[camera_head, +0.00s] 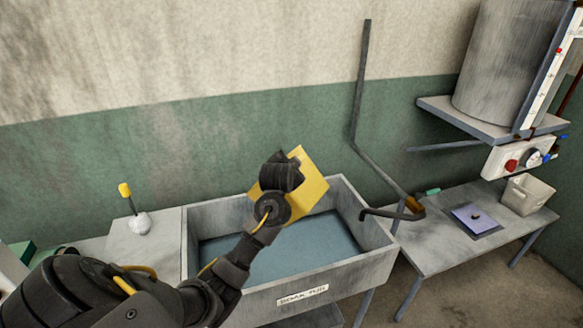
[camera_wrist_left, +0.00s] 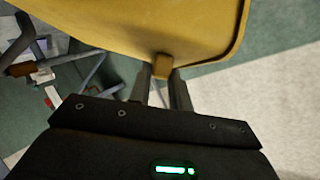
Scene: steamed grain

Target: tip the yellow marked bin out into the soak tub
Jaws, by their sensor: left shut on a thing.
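The yellow bin (camera_head: 313,186) is held up over the soak tub (camera_head: 316,290), tilted, with part of it hidden behind my left gripper (camera_head: 283,172). In the left wrist view the left gripper (camera_wrist_left: 163,88) is shut on a small tab of the yellow bin (camera_wrist_left: 190,28). The inside of the bin and any marking on it are hidden from both views. The soak tub is a grey rectangular basin with a label on its front and a flat blue-grey surface inside. My right gripper is in neither view.
A bent pipe (camera_head: 357,120) comes down the wall beside a spout (camera_head: 395,214) at the tub's right rim. A table (camera_head: 440,245) at right holds a white container (camera_head: 527,194) and a blue pad (camera_head: 473,217). A metal tank (camera_head: 505,70) sits on a shelf above. A yellow-topped stick (camera_head: 125,190) stands at left.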

